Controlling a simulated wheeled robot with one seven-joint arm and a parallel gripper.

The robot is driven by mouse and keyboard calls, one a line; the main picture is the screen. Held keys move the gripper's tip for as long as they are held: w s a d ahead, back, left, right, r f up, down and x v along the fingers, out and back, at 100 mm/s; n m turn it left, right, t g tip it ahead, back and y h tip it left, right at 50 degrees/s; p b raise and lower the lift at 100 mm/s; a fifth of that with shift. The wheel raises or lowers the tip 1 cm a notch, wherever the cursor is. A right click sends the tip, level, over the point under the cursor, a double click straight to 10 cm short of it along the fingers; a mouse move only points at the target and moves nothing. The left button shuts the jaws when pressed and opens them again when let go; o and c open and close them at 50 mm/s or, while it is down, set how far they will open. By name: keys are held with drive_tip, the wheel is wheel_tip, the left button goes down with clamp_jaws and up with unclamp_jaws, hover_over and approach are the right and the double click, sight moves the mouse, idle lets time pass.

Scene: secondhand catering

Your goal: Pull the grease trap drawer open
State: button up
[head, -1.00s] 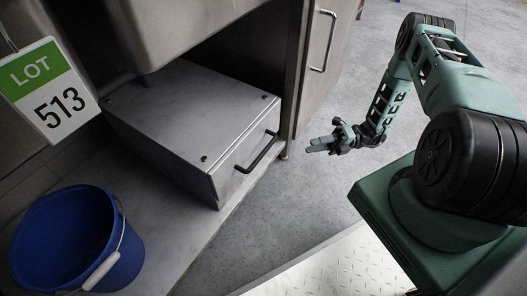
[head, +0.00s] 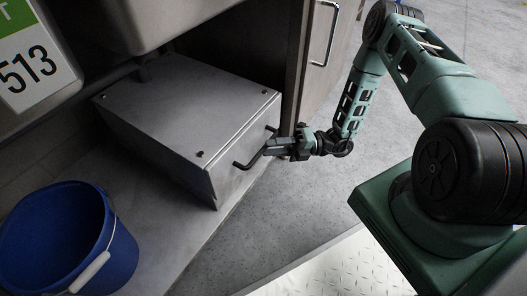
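The grease trap (head: 185,118) is a low grey metal box under the sink, with small dark screws at its lid corners. Its front face (head: 229,178) carries a dark bar handle (head: 243,164) and looks flush with the box. The fingers hide part of the bar. I cannot tell whether they are closed on it or only around or in front of it.
A blue bucket (head: 62,240) with a white grip stands at the lower left. A metal cabinet door (head: 309,75) with a bar handle stands behind my gripper. A lot 513 sign (head: 30,70) hangs at upper left. The floor (head: 275,215) before the box is clear.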

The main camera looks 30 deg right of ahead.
sight(263, 147)
drive_tip(key=shift+b+x, duration=0.3)
drive_tip(key=shift+x, duration=1.25)
clamp_jaws()
drive_tip(key=s+d+p, duration=0.3)
drive_tip(key=s+d, duration=0.3)
drive_tip(key=s, duration=0.5)
drive_tip(key=s+d+p, duration=0.3)
drive_tip(key=s+d, duration=0.3)
drive_tip(key=s, duration=0.5)
drive_tip(key=shift+d+p, duration=0.3)
drive_tip(key=shift+p, duration=0.1)
unclamp_jaws()
